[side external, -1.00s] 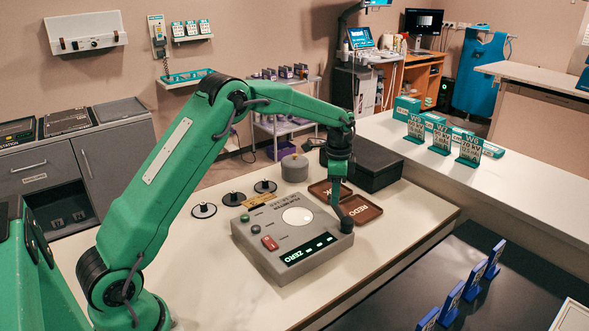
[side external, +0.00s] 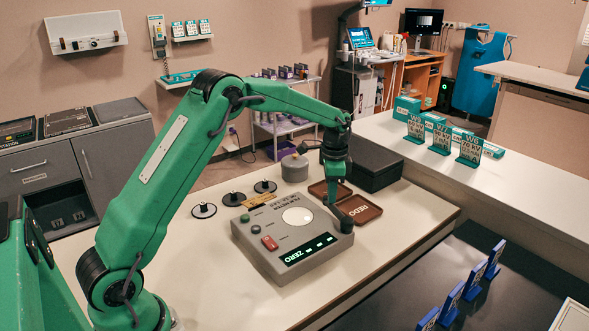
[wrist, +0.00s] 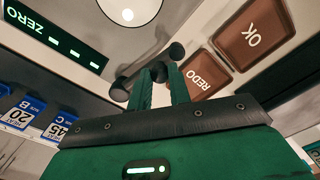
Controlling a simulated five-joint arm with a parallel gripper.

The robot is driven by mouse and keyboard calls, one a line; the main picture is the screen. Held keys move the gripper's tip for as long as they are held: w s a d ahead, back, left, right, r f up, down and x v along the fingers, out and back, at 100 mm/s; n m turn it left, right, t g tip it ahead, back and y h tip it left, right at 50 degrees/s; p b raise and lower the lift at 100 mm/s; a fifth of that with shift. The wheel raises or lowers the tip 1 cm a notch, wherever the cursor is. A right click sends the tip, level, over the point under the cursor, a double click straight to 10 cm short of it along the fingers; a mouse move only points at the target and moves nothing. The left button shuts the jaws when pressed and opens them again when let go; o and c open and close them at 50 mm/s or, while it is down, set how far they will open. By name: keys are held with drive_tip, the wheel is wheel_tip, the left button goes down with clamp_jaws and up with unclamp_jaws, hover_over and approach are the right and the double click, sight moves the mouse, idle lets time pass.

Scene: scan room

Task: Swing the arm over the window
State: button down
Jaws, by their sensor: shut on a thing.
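The grey meter (side external: 262,240) lies on the cream table with a round white window (side external: 298,216) in its top. The window also shows at the top of the wrist view (wrist: 128,10). A short dark arm (side external: 345,224) with rounded ends sits at the meter's right edge, beside the window and not over it. In the wrist view the dark arm (wrist: 123,90) runs across my fingertips. My gripper (wrist: 160,80) is shut on it. In the side view my gripper (side external: 334,198) is above that right edge, and its fingertips are hard to make out.
Two brown trays marked REDO (side external: 360,208) and OK (side external: 330,190) lie just right of and behind the meter. A black box (side external: 365,168) and a grey cylinder (side external: 294,168) stand behind. Several black-knobbed discs (side external: 234,199) lie at the left.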

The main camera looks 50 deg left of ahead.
sight(317, 222)
drive_tip(key=s+n, duration=0.3)
drive_tip(key=shift+n, duration=0.4)
drive_tip(key=shift+s+d+r+n, duration=0.1)
drive_tip(key=shift+s+d+n, duration=0.1)
drive_tip(key=shift+s+n, duration=0.7)
drive_tip(key=shift+s+d+n, duration=0.15)
drive_tip(key=shift+s+n, duration=0.3)
drive_tip(key=shift+n, duration=0.75)
drive_tip(key=c, duration=1.3)
unclamp_jaws()
wheel_tip(317, 222, up, 8)
